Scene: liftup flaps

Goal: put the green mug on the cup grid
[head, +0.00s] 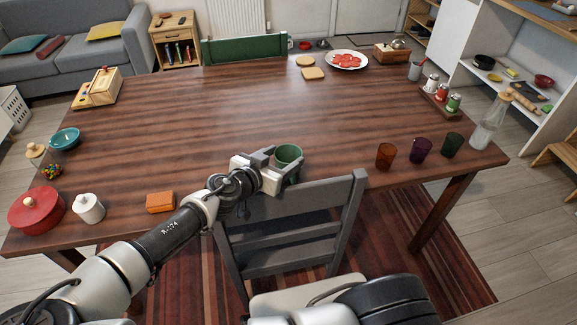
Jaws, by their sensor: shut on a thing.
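The green mug (288,154) is upright in the jaws of my gripper (280,167), at the near edge of the table by the grey chair. My gripper is shut on the mug. The mug's lower part is hidden by the fingers, so I cannot tell whether it touches the table. I cannot make out a cup grid in this view.
The wooden table (230,115) is clear in its middle. The grey chair (290,225) stands at its near side. Coloured glasses (421,149) and a bottle (490,122) stand at the right.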

